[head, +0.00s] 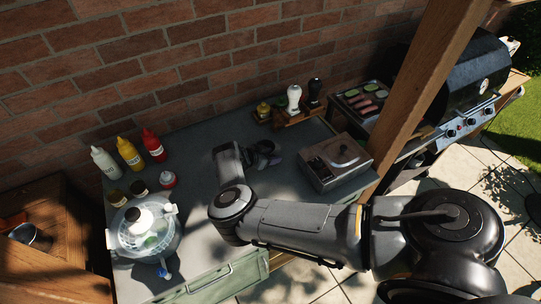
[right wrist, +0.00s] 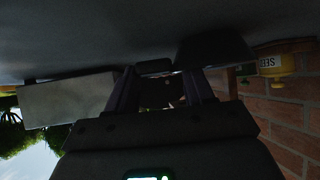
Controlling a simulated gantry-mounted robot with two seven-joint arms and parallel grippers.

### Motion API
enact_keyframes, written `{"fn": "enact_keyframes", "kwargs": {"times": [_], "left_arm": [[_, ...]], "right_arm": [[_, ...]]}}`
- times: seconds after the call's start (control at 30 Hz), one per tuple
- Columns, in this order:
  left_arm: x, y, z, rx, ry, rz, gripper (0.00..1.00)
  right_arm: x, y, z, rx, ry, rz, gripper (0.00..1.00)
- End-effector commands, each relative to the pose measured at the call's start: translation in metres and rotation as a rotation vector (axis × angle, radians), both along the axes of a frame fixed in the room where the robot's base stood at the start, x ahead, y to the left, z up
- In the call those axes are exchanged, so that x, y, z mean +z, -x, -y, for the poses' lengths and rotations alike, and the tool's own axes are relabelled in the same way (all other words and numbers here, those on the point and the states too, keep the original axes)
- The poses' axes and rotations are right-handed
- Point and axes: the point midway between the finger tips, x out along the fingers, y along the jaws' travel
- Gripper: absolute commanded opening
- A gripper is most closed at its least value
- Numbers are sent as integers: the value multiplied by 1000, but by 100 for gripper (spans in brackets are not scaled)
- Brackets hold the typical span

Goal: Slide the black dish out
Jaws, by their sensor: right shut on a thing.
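The black dish (head: 264,146) is a small dark shape on the grey table top, beside my right gripper (head: 262,160), which partly hides it. In the right wrist view, a dark, flared shape that looks like the dish (right wrist: 215,50) lies against the table surface, just beyond my fingers. My right gripper (right wrist: 162,88) is shut on the dish low over the table; the contact itself is too dark to make out. My left gripper is not in view.
A grey box (head: 335,162) stands close to the right. Behind are a yellow jar (head: 263,111) and white (head: 294,99) and black (head: 314,92) mills. Sauce bottles (head: 130,154) and a clear bowl (head: 143,243) stand left.

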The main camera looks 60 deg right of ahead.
Motion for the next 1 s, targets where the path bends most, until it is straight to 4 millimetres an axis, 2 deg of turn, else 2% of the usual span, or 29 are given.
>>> {"fn": "enact_keyframes", "kwargs": {"times": [0.23, 0.27, 0.43, 0.77, 1.0], "left_arm": [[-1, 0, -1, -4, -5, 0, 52], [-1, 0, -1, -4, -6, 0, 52], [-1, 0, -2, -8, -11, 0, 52], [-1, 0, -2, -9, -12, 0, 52], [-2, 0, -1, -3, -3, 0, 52]], "right_arm": [[-5, 0, -4, 5, -12, -5, 19], [-5, 0, -4, 5, -12, -5, 55], [-4, 0, -3, 5, -9, -3, 81], [-1, -1, -4, 3, -5, -1, 82], [15, -11, -24, 4, -4, 1, 82]]}}
